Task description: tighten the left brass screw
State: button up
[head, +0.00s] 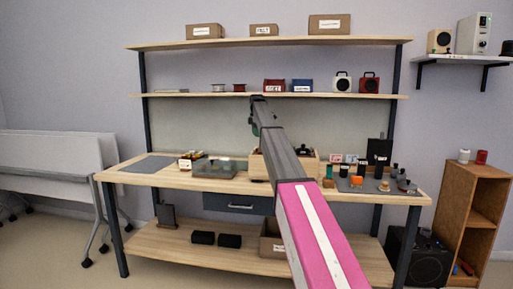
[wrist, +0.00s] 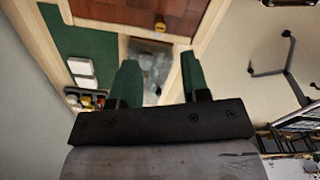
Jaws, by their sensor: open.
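A small round brass-yellow piece (wrist: 160,22) shows on a dark reddish-brown panel (wrist: 118,11) at the top of the wrist view. I cannot tell whether it is the left brass screw, and no other screw is clear. My gripper (wrist: 158,76) has two green fingers standing apart with nothing between their tips. The brass piece lies beyond the fingertips, apart from them. In the head view my arm reaches up over the workbench, and its links cover part of a light wooden box (head: 256,166). No screw can be made out in the head view.
A clear-grey tray (head: 215,169) stands left of the wooden box on the bench. Small bottles and tools crowd the right side around a dark mat (head: 355,185). A grey mat (head: 147,164) at left is bare. Two shelves (head: 190,95) (head: 285,41) hold boxes above.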

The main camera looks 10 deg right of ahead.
notch_tip(320, 180, down, 8)
dwell(0.4)
grip_shut()
